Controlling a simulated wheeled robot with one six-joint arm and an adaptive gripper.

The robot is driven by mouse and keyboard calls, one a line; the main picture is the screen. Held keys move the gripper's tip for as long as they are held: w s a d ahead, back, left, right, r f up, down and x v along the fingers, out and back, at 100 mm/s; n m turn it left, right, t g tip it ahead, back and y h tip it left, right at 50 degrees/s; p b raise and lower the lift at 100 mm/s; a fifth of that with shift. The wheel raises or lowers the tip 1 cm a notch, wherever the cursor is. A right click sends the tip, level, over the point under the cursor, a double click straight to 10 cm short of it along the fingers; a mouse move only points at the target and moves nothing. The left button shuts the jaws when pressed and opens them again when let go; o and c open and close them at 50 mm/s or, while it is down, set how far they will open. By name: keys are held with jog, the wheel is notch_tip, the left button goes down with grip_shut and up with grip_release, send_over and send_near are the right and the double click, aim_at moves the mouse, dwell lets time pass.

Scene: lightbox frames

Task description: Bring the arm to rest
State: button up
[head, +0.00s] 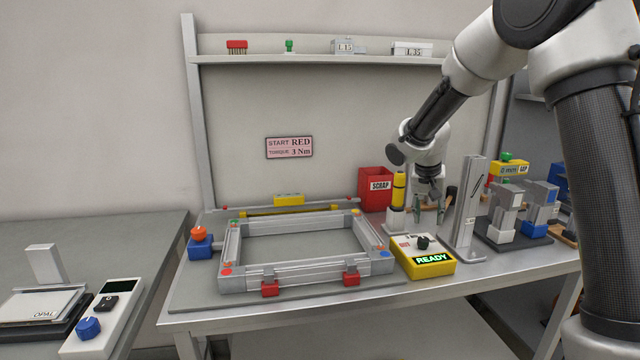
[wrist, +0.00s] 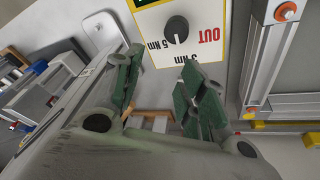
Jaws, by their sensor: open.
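My arm reaches in from the right of the head view and bends down over the workbench (head: 380,308). My gripper (head: 428,214) hangs with its fingers down, behind the yellow box (head: 425,268) that reads READY and left of the grey upright post (head: 468,210). In the wrist view my gripper (wrist: 160,92) has its two green-padded fingers apart with nothing held between them. The yellow-edged box's dial face (wrist: 205,15), marked 3 Nm, 5 Nm and OUT, lies just beyond the fingertips.
A yellow tool (head: 399,188) stands close left of my gripper, with a red SCRAP bin (head: 373,190) behind. A metal frame (head: 300,271) lies on the bench's left. Blue and grey fixtures (head: 540,205) stand right of the post. A shelf (head: 320,60) runs above. Air above the frame is free.

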jog(key=s, duration=0.1)
jog(key=s+f+n, duration=0.1)
jog(key=s+g, duration=0.1)
jog(key=shift+s+d+f, duration=0.25)
jog(key=shift+s+d, duration=0.05)
jog(key=shift+d, duration=0.05)
jog(key=s+d+r+n+y, duration=0.1)
jog(key=s+r, duration=0.3)
jog(key=s, duration=0.7)
jog(key=s+d+r+n+t, duration=0.1)
jog(key=s+d+r, duration=0.2)
jog(key=s, duration=0.7)
jog(key=s+d+r+n+t+y, duration=0.1)
jog(key=s+d+r, duration=0.1)
jog(key=s+r, duration=0.4)
jog(key=s, duration=0.5)
jog(key=shift+s+d+y, duration=0.15)
jog(key=shift+s+y, duration=0.15)
jog(key=shift+r, duration=0.1)
